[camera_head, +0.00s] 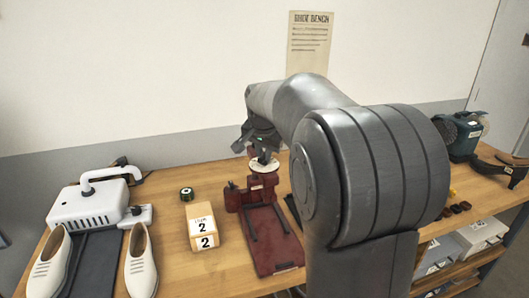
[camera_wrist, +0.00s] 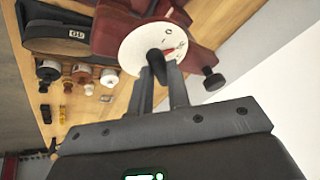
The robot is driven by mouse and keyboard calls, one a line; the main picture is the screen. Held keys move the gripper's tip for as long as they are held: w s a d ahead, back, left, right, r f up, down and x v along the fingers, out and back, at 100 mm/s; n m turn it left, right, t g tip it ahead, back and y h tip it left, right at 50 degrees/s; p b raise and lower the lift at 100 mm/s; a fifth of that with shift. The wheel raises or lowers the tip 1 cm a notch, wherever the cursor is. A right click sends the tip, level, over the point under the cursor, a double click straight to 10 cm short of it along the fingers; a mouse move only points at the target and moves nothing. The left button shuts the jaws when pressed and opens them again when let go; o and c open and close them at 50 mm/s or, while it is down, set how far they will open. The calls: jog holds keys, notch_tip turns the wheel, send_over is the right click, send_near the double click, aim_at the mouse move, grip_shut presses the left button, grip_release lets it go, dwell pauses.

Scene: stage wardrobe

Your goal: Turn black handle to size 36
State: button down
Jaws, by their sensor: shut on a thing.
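A dark red device (camera_head: 233,200) stands on the bench, with a round white dial (camera_head: 264,166) on its top. The dial also shows in the wrist view (camera_wrist: 136,45), with small marks too blurred to read and a red mark right of its middle. The black handle (camera_wrist: 155,56) sticks out from the dial's middle. My gripper (camera_wrist: 162,74) is shut on the handle. In the head view my gripper (camera_head: 260,148) is just above the dial, and the handle is hidden there. I cannot tell which size the handle points to.
A numbered block (camera_head: 203,226) and a dark round tin (camera_head: 187,193) stand left of the device. A white machine (camera_head: 90,204) and a pair of cream shoes (camera_head: 141,262) are further left. A dark green machine (camera_head: 460,137) is at the right. My arm hides the bench's middle right.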

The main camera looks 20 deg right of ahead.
dwell(0.3)
jog(key=c, duration=1.4)
grip_release()
jog(key=shift+o, duration=0.2)
jog(key=v, duration=1.1)
jog(key=shift+w+a+f, duration=0.1)
jog(key=shift+a, duration=0.05)
